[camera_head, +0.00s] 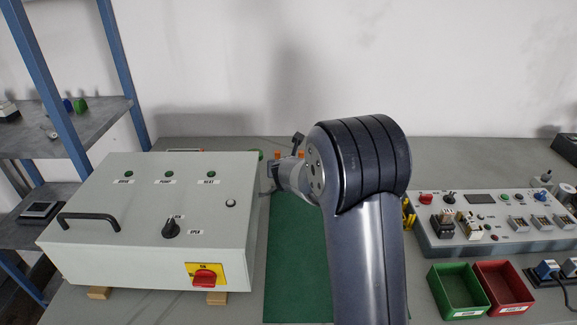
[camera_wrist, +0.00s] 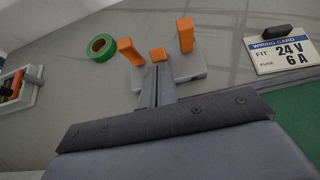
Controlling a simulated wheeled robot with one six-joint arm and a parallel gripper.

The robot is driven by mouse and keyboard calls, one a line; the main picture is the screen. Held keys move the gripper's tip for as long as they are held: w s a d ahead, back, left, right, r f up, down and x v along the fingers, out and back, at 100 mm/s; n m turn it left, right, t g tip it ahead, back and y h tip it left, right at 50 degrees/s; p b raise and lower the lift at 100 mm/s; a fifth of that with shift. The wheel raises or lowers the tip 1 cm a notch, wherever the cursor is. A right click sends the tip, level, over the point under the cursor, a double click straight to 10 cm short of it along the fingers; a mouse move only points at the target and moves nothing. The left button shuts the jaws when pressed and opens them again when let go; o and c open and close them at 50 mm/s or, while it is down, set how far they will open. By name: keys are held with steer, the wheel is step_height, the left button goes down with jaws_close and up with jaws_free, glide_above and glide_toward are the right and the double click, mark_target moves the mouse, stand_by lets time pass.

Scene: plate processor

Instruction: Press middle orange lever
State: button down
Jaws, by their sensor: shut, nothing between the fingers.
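In the wrist view, three orange levers stand on a light grey block (camera_wrist: 190,68). The left lever (camera_wrist: 130,51) and the right lever (camera_wrist: 185,35) look tall. The middle orange lever (camera_wrist: 158,54) shows as a short orange piece between them, much lower than its neighbours. My gripper (camera_wrist: 158,70) is shut and empty. Its narrow fingers point at the block, with their tips just in front of the middle lever in the picture; I cannot tell whether they touch it. In the head view, my arm hides most of the block, and small orange tips (camera_head: 277,154) show beside my wrist.
A green tape roll (camera_wrist: 101,47) lies left of the levers, and a wiring card (camera_wrist: 285,52) lies to the right. A grey control box (camera_head: 140,240) stands left of the green mat (camera_head: 290,270). Green (camera_head: 458,312) and red (camera_head: 505,309) bins sit at the right.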

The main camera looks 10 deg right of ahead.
steer(key=shift+w+d+r+p, duration=0.1)
steer(key=shift+w+r+p, duration=0.45)
steer(key=shift+p, duration=1.2)
steer(key=shift+s+r, duration=0.1)
steer(key=shift+r, duration=0.1)
steer(key=shift+r+p, duration=0.1)
steer(key=shift+p, duration=0.45)
steer(key=shift+f+g, duration=0.2)
steer(key=shift+g, duration=0.1)
steer(key=shift+r+p, duration=0.65)
steer(key=shift+r, duration=0.2)
